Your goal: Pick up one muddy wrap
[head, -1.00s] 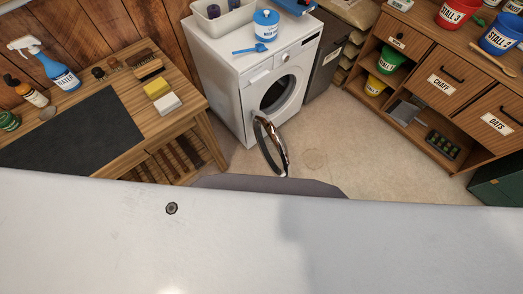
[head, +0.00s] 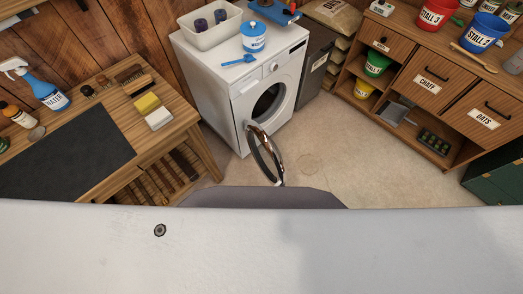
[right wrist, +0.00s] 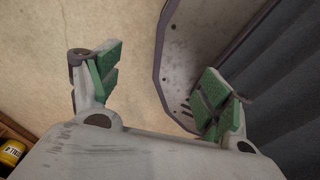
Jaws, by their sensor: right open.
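A white bin (head: 207,36) stands on top of the washing machine (head: 243,97) in the head view. Two dark purple rolls sit in it, a left roll (head: 200,26) and a right roll (head: 221,16); I cannot tell whether these are the muddy wraps, and I see no mud on them. The washing machine's round door (head: 279,165) hangs open. My right gripper (right wrist: 162,80) shows only in the right wrist view. Its green-padded fingers are wide apart, with nothing held between them, above the pale floor. My left gripper is in neither current view.
A blue-lidded tub (head: 254,42) and a blue scoop (head: 240,61) are on the machine. A wooden bench (head: 185,110) with bottles, brushes and sponges stands left. A wooden cabinet (head: 421,62) with buckets stands right. Pale floor (head: 325,150) lies open between them.

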